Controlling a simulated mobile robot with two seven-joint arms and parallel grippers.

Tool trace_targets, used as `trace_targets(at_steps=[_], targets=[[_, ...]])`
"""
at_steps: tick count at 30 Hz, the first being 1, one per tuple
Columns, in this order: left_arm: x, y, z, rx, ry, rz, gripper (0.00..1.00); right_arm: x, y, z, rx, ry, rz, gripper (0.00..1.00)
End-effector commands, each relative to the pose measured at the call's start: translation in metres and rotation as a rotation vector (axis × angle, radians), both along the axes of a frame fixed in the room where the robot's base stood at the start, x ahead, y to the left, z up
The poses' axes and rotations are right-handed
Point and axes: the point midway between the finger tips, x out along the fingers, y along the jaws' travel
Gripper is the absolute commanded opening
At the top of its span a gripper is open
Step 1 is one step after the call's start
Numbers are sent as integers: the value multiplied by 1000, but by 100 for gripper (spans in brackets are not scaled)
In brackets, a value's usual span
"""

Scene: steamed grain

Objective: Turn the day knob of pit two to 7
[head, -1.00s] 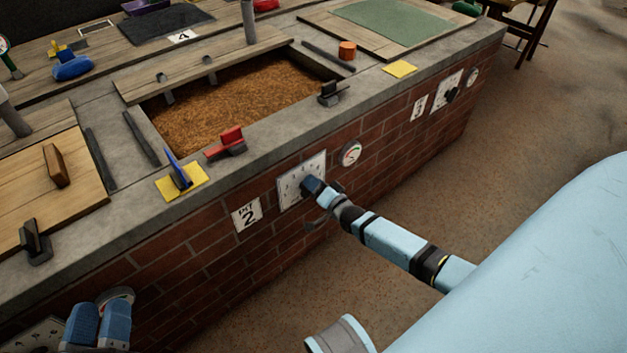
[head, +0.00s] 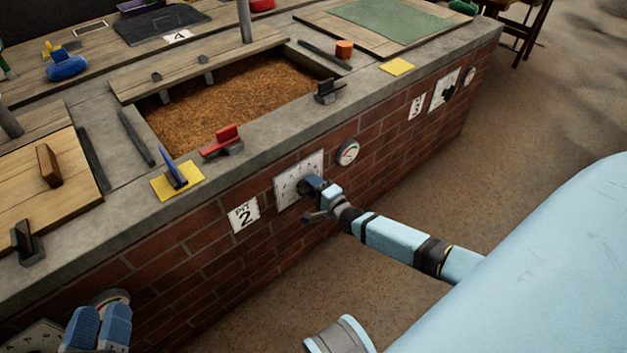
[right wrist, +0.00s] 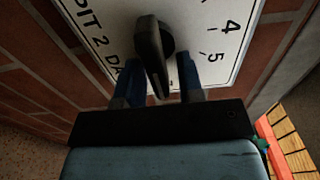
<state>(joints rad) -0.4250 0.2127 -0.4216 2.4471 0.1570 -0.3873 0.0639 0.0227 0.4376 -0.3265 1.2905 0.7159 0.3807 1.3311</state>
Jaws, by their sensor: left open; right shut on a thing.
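The pit two day dial is a white plate (head: 286,191) on the brick front, right of the "PIT 2" sign (head: 244,213). In the right wrist view the dial plate (right wrist: 215,32) shows part of its lettering and the digits 4 and 5. Its black bar-shaped knob (right wrist: 150,50) stands out from the plate. My right gripper (head: 312,186) is at the dial, shut on the knob, its blue fingers on either side (right wrist: 160,82). Which number the knob points to cannot be told. My left gripper (head: 101,316) is open at the lower left, before another dial (head: 35,338).
A round gauge (head: 347,152) is on the wall right of the dial. Above, on the ledge, are a red-handled clamp (head: 222,142), a blue piece on a yellow square (head: 165,186) and a black clamp (head: 328,91). The pit holds brown grain (head: 235,100). The floor in front is clear.

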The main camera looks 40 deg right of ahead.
Motion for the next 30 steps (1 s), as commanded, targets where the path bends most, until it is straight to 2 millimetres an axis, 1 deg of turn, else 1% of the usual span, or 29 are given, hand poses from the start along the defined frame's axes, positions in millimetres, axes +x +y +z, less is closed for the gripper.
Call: trace_targets(at_steps=[14,15,22,25,28,30], targets=[[-2,1,-3,4,7,-2,43,0,1,-1,11,2,1,11],[-2,1,-3,4,7,-2,43,0,1,-1,11,2,1,40],[-1,0,-2,-4,7,2,43,0,0,0,11,2,1,40],[-1,0,1,-7,5,4,43,-4,0,0,10,2,1,40],[0,0,7,-12,-5,7,43,-14,-1,1,10,3,1,40],[-1,1,13,-21,-23,12,43,-27,-2,2,10,5,1,40]])
